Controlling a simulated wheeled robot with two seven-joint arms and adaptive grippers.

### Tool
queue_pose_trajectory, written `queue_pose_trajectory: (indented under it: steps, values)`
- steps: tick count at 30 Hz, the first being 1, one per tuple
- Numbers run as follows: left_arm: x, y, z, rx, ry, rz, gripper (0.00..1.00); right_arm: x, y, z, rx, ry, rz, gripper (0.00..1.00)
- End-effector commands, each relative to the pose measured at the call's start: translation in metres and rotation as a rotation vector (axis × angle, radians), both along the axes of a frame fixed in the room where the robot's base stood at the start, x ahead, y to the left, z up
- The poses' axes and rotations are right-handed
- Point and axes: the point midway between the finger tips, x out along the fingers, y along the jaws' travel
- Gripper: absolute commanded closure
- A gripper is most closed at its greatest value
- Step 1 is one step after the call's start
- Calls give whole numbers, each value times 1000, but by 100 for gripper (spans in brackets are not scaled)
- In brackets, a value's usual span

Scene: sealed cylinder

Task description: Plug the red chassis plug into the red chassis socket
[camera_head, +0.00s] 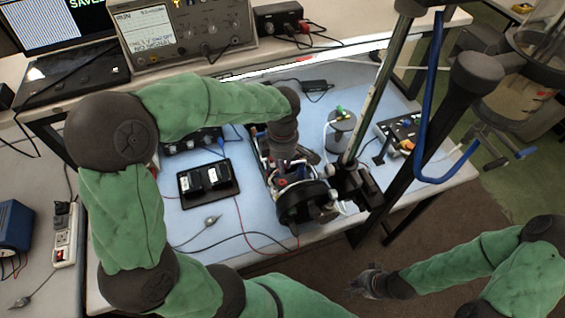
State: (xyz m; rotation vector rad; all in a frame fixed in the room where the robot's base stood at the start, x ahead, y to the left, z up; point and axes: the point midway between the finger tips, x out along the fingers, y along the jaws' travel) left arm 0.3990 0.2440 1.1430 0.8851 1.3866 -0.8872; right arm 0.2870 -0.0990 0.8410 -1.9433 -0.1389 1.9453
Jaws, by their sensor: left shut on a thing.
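My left gripper (288,190) points down over a dark cylinder-shaped apparatus (306,208) at the front of the blue mat. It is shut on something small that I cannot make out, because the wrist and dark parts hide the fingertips. A thin red lead (243,218) runs from the black twin-block unit (207,181) to the front of the apparatus. I cannot clearly pick out the red chassis plug or the red chassis socket. My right gripper (366,283) is low at the right, over the floor, away from the apparatus; its finger gap is unclear.
A slanted metal post (372,95) stands just right of the apparatus, with a grey cylinder (341,130) behind. A bench instrument (185,30) and laptop (75,75) stand at the back. Loose black cables cross the mat (190,225). A power strip (65,232) lies at left.

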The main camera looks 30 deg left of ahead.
Motion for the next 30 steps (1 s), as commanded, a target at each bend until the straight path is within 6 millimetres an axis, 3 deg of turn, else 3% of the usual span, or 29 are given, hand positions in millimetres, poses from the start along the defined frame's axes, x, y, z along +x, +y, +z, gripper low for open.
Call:
queue_pose_trajectory:
  steps: [15,30]
  values:
    - [0,0,-44,0,1,0,100,0,0,-29,0,0,0,100]
    - [0,0,-48,0,0,0,100,0,0,-32,0,0,0,100]
